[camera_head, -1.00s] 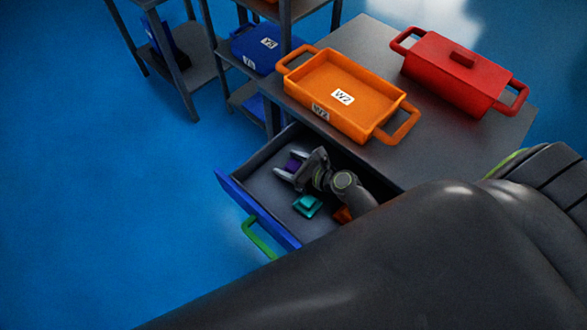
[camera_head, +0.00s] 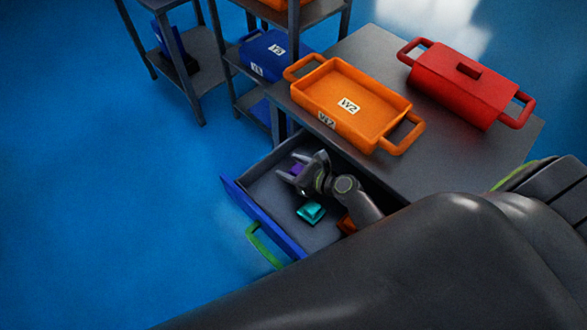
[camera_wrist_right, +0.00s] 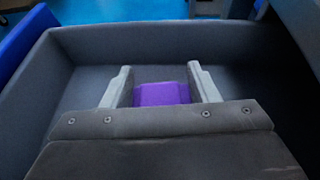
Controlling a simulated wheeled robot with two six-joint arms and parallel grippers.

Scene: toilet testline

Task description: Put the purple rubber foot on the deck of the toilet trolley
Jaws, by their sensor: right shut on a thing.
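The purple rubber foot (camera_head: 297,169) is at my right gripper (camera_head: 293,174), inside the open drawer (camera_head: 263,193). In the right wrist view the purple foot (camera_wrist_right: 162,94) sits between the two grey fingers of my right gripper (camera_wrist_right: 163,90), which is shut on it. The drawer's far wall stands just beyond the fingertips. I cannot tell whether the foot touches the drawer floor. My left gripper is not in view. No toilet trolley can be made out for certain in these views.
On the worktop (camera_head: 420,164) stand an orange W2 tray (camera_head: 340,112) and a red lidded box (camera_head: 462,90). A shelf with a blue bin (camera_head: 262,58) stands behind. Blue floor is clear at left.

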